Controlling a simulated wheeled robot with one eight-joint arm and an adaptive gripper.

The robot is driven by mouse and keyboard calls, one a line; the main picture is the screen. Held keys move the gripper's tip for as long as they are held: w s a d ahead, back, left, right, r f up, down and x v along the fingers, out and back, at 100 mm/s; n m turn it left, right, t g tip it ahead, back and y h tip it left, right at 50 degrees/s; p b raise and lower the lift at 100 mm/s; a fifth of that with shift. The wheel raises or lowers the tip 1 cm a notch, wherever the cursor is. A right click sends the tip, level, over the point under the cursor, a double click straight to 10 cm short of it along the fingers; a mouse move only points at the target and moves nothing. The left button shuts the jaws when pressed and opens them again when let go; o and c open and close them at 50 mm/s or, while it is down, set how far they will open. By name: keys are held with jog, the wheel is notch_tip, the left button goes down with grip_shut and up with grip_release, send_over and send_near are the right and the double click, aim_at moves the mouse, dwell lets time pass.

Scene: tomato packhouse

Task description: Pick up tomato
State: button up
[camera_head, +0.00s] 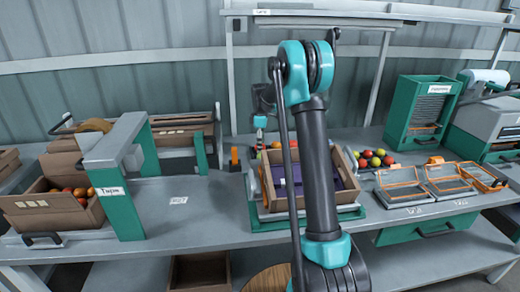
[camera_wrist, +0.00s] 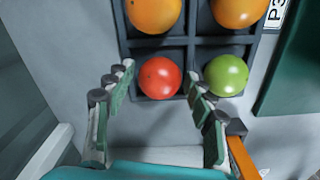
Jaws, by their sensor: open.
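In the wrist view, a red tomato (camera_wrist: 160,77) sits in a compartment of a dark divided tray (camera_wrist: 191,60). It lies ahead of my open gripper (camera_wrist: 158,82), between the lines of the two fingers and apparently apart from them. A green tomato (camera_wrist: 226,75) sits in the compartment to its right, close to the right fingertip. Two orange tomatoes, one at the upper left (camera_wrist: 154,12) and one at the upper right (camera_wrist: 238,10), fill the compartments above. In the head view, my arm hides much of the middle of the bench, and my fingertips cannot be made out.
In the head view, brown crates with tomatoes stand on the left, beside a green-sided machine (camera_head: 117,195). Mixed tomatoes (camera_head: 376,158) lie right of my arm. Shallow orange-framed trays (camera_head: 403,190) and a green cabinet (camera_head: 417,108) stand further right. Grey bench (camera_head: 180,225) is clear at left centre.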

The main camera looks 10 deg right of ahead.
jog(key=shift+f, duration=0.2)
jog(key=c, duration=0.6)
jog(key=shift+r, duration=0.1)
